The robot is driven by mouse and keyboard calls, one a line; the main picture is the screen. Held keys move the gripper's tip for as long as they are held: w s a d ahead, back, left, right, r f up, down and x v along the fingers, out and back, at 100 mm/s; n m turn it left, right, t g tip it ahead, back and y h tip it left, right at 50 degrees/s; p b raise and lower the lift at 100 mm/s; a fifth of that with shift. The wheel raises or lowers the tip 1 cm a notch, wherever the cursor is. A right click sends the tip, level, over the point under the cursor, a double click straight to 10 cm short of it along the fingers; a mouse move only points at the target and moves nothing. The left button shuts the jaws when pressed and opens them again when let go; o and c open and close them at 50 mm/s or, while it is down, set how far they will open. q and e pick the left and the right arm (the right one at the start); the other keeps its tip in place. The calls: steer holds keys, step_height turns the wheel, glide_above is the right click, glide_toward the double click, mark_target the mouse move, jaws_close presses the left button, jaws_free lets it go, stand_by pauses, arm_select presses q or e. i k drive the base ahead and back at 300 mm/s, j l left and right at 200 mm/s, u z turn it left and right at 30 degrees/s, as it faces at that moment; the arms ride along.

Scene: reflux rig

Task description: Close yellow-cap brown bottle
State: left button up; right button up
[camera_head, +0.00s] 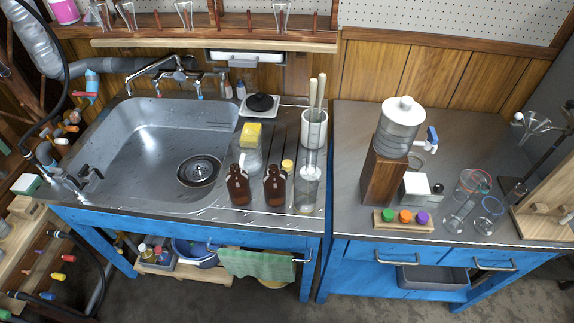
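Two brown bottles stand upright side by side on the drainboard right of the sink, the left bottle (238,187) and the right bottle (274,187). Neither shows a yellow cap on its neck; both tops look pale, and I cannot tell clearly whether they are open. A small round yellow cap (288,165) shows just behind and right of the right bottle. What is under it is partly hidden. Neither of my grippers is in view.
A clear beaker (306,190) stands close right of the bottles. Behind are a glass jar near a yellow sponge (251,134) and a white utensil holder (314,130). The sink basin (150,140) opens to the left. A gap separates the right counter.

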mark_target(237, 181)
steer(key=j+z, duration=0.4)
steer(key=j, duration=0.15)
steer(key=j+z, duration=0.4)
steer(key=j, duration=0.15)
steer(key=k+j+z, duration=0.1)
steer(key=j+z, duration=0.3)
steer(key=j, duration=0.15)
